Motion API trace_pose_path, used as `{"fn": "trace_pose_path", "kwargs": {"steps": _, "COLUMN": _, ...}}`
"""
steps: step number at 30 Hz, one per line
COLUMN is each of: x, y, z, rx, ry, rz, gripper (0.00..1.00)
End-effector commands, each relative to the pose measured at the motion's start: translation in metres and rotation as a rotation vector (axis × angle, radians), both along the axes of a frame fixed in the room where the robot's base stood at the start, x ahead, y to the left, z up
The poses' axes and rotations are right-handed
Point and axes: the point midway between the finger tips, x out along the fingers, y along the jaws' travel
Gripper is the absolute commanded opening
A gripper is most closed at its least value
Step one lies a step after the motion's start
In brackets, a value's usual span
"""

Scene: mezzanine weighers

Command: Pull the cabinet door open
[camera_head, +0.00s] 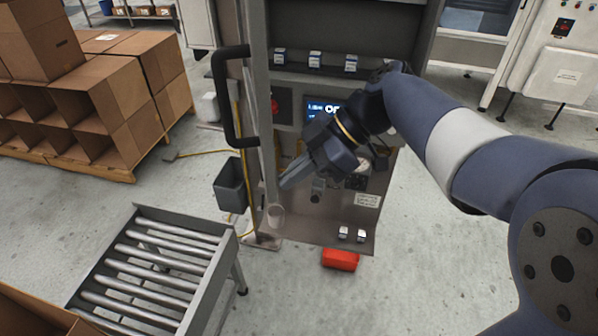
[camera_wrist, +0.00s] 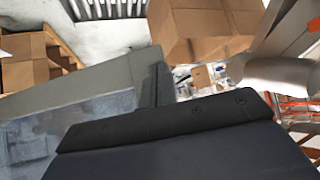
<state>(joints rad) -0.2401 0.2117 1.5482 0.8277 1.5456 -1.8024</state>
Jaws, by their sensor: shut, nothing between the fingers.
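The cabinet door (camera_head: 257,60) is a narrow grey panel seen nearly edge-on in the head view. It stands swung out from the cabinet (camera_head: 330,232), whose inside shows. A black bar handle (camera_head: 229,97) is on the door's left, outer side. My gripper (camera_head: 283,186) is shut and empty, on the right, inner side of the door near its lower part. I cannot tell whether its tips touch the door. In the wrist view, my dark gripper body fills the bottom, and a grey-framed panel with a cloudy pane (camera_wrist: 70,118), probably the door, lies left of it.
A roller conveyor (camera_head: 160,262) stands at the lower left. A grey bin (camera_head: 231,186) hangs left of the door. A red box (camera_head: 340,260) lies on the floor before the cabinet. Cardboard boxes (camera_head: 120,95) are stacked on a pallet at left.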

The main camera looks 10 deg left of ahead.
Motion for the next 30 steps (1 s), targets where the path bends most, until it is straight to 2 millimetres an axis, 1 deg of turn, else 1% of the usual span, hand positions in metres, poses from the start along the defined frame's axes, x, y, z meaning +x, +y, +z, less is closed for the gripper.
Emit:
{"fn": "trace_pose_path", "kwargs": {"steps": 5, "x": -0.013, "y": 0.025, "z": -0.003, "rx": 0.001, "ry": -0.002, "rz": -0.043, "gripper": 0.00}}
{"fn": "trace_pose_path", "kwargs": {"steps": 8, "x": -0.023, "y": 0.045, "z": -0.003, "rx": 0.003, "ry": -0.005, "rz": -0.084, "gripper": 0.00}}
{"fn": "trace_pose_path", "kwargs": {"steps": 11, "x": -0.032, "y": 0.070, "z": -0.003, "rx": 0.004, "ry": -0.004, "rz": -0.134, "gripper": 0.00}}
{"fn": "trace_pose_path", "kwargs": {"steps": 18, "x": -0.050, "y": 0.136, "z": -0.001, "rx": 0.002, "ry": -0.001, "rz": -0.266, "gripper": 0.00}}
{"fn": "trace_pose_path", "kwargs": {"steps": 24, "x": -0.057, "y": 0.187, "z": 0.001, "rx": 0.002, "ry": -0.002, "rz": -0.369, "gripper": 0.00}}
{"fn": "trace_pose_path", "kwargs": {"steps": 26, "x": -0.058, "y": 0.200, "z": 0.001, "rx": 0.000, "ry": -0.001, "rz": -0.396, "gripper": 0.00}}
{"fn": "trace_pose_path", "kwargs": {"steps": 30, "x": -0.057, "y": 0.226, "z": 0.001, "rx": 0.000, "ry": -0.001, "rz": -0.394, "gripper": 0.00}}
